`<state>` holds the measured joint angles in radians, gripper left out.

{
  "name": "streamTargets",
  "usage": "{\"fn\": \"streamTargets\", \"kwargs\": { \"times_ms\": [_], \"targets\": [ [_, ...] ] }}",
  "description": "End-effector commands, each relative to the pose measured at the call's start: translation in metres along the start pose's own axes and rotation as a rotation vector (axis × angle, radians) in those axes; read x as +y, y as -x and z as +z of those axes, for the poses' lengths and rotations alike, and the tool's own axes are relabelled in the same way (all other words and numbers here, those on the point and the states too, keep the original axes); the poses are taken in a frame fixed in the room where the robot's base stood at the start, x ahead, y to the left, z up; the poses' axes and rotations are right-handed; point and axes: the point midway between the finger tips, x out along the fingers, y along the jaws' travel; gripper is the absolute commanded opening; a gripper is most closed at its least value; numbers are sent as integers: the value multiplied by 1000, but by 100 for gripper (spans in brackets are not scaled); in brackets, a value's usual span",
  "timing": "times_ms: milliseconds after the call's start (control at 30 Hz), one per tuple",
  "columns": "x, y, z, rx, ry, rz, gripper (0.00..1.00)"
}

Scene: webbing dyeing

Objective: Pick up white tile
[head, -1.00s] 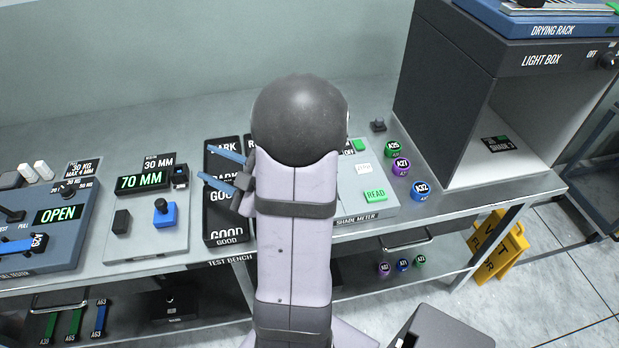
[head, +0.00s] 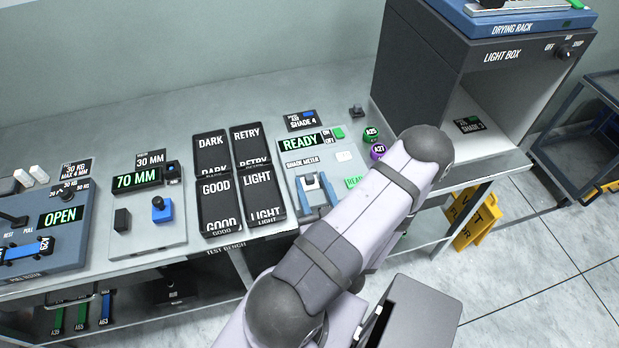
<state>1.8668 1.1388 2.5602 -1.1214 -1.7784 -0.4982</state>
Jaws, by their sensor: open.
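A small pale piece (head: 312,181), which looks like the white tile, sits on the shade meter (head: 297,164) toward its left front. It has dark parts, and its exact shape is too small to tell. My gripper (head: 313,190) has its two blue fingers open, one on each side of the pale piece in this view. I cannot tell whether they touch it or are above it. My arm hides the front right of the shade meter. A flat white patch (head: 343,156), perhaps a button, lies on the meter's right side.
Left of the meter are black trays marked DARK (head: 211,142), RETRY (head: 246,133), GOOD (head: 215,187) and LIGHT (head: 258,179). To the right are coloured spools (head: 370,134) and the light box (head: 450,60). A 70 MM device (head: 140,225) stands further left.

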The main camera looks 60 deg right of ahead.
Motion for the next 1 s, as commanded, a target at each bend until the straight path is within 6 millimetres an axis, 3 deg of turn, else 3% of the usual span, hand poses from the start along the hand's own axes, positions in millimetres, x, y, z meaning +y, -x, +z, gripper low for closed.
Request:
{"fn": "streamTargets", "kwargs": {
  "times_ms": [767,1000],
  "targets": [
    [0,-26,0,0,0,-2,41],
    [0,-50,0,0,0,-6,41]
  ]
}}
